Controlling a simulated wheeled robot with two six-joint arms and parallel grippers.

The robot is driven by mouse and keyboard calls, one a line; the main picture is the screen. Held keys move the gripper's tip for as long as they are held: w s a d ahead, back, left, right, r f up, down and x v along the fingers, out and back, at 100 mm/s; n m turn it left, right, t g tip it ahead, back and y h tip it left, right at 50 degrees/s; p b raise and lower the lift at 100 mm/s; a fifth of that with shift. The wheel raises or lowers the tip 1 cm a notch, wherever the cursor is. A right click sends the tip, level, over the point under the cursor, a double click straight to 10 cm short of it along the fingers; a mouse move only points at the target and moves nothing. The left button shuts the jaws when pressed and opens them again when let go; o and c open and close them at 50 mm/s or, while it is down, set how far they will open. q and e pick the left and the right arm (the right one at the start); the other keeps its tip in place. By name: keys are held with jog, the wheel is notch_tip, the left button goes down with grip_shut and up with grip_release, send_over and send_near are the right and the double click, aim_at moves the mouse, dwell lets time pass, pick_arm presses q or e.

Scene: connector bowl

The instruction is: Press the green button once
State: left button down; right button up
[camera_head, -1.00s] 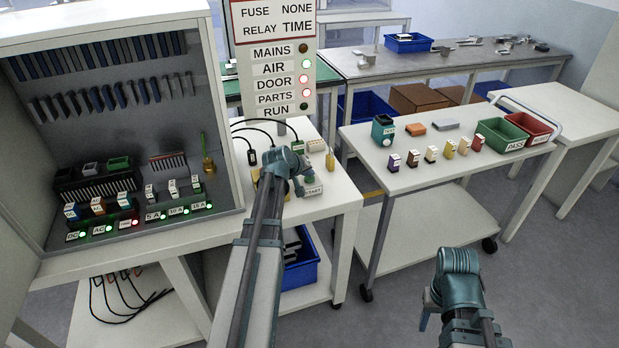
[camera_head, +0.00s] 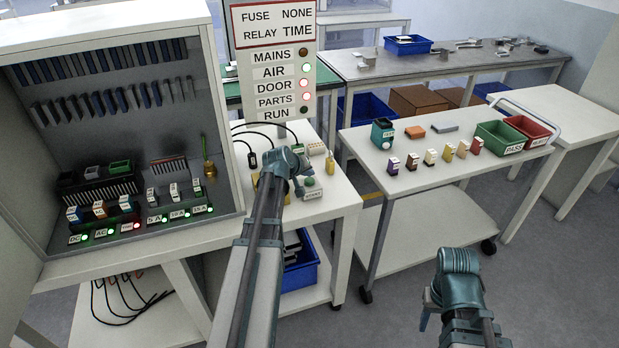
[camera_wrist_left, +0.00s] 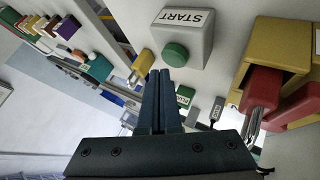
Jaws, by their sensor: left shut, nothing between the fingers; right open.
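The green button (camera_head: 309,181) sits on a white box labelled START (camera_head: 313,194) on the white bench. My left gripper (camera_head: 298,188) is just left of the box in the head view, fingers pointing down. In the left wrist view, the round green button (camera_wrist_left: 175,55) is on the face of the START box (camera_wrist_left: 181,32). The shut, empty fingertips of my left gripper (camera_wrist_left: 162,72) show close beside the button; I cannot tell whether they touch it. My right gripper (camera_head: 424,312) is open and empty over the floor, its fingers partly hidden.
A sign board (camera_head: 273,65) behind has MAINS and RUN lamps dark; AIR, DOOR and PARTS are lit. A cabinet (camera_head: 120,120) stands left, a trolley (camera_head: 400,181) right. Open floor surrounds my right gripper.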

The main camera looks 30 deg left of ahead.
aim_at(309, 182)
pick_arm(q)
jog(key=shift+r, duration=0.1)
notch_tip(309, 182, up, 5)
jog(key=p, duration=0.5)
dwell(0.4)
dwell(0.5)
jog(key=s+d+f+m+g+h, duration=0.1)
jog(key=s+d+f+m+g, duration=0.15)
jog(key=d, duration=0.55)
jog(key=s+d+f+m+g, duration=0.1)
jog(key=s+d+m, duration=0.15)
jog(key=d, duration=0.45)
jog(key=s+d+f+m+g+h, duration=0.1)
jog(key=s+d, duration=0.2)
jog(key=d, duration=0.5)
jog(key=s+d+f+m+g+y, duration=0.1)
jog(key=s+d+m+g, duration=0.1)
jog(key=s+d, duration=0.5)
jog(key=s+d+f+m+g+y, duration=0.1)
jog(key=s+d+m, duration=0.4)
jog(key=s, duration=0.6)
jog(key=shift+s+d+g+y, duration=0.15)
jog(key=shift+d+g+y, duration=0.45)
jog(key=shift+d+g, duration=0.4)
